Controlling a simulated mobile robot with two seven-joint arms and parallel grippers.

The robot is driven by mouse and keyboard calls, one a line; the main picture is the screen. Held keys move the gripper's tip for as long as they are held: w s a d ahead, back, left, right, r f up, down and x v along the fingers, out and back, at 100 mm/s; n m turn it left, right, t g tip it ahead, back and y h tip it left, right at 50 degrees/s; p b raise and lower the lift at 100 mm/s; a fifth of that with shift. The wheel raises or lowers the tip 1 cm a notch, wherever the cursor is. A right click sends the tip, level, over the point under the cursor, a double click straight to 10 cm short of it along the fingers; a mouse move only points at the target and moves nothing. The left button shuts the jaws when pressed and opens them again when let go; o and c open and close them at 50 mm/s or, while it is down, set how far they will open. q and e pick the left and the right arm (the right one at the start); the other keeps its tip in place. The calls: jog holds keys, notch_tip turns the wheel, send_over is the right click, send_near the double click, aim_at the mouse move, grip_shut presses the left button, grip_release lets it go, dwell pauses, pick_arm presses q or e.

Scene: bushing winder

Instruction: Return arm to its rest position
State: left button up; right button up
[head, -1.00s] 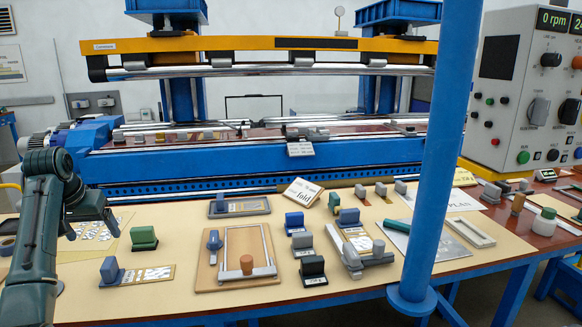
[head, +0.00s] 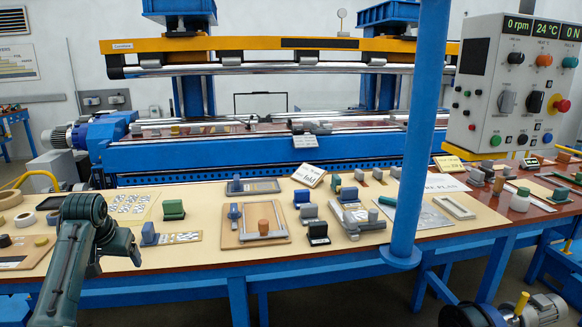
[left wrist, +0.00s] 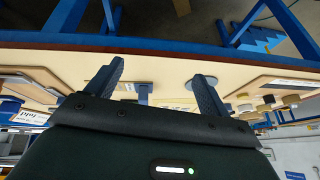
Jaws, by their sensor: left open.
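My left arm (head: 75,245) is in the lower left of the head view, in front of the table's front edge. Its dark gripper (head: 136,258) hangs near the left front of the table, and its fingertips are hard to make out there. In the left wrist view the two fingers of my left gripper (left wrist: 157,84) are spread wide, with nothing held between them. The tabletop lies beyond the fingers, with a blue-handled piece (left wrist: 143,94) seen in the gap. My right arm and gripper are not in view.
A blue post (head: 413,150) rises at the table's front right. The blue winder (head: 250,150) stands behind.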

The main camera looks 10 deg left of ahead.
pick_arm(q)
jog(key=s+d+f+m+t, duration=0.15)
jog(key=s+d+f, duration=0.25)
jog(key=d+f, duration=0.45)
jog(key=s+d+f+m+t, duration=0.15)
jog(key=s+d+f, duration=0.3)
jog(key=f, duration=0.75)
jog(key=s+d+f+m+t+h, duration=0.1)
jog(key=s+d+f+h, duration=0.1)
jog(key=s+d, duration=0.7)
jog(key=s+d+f+m+t+h, duration=0.1)
jog(key=s+d+f+h, duration=0.1)
jog(key=s+d, duration=0.8)
jog(key=shift+s+d+h, duration=0.15)
jog(key=shift+s+h, duration=0.15)
jog(key=shift+h, duration=0.3)
jog(key=shift+c, duration=0.2)
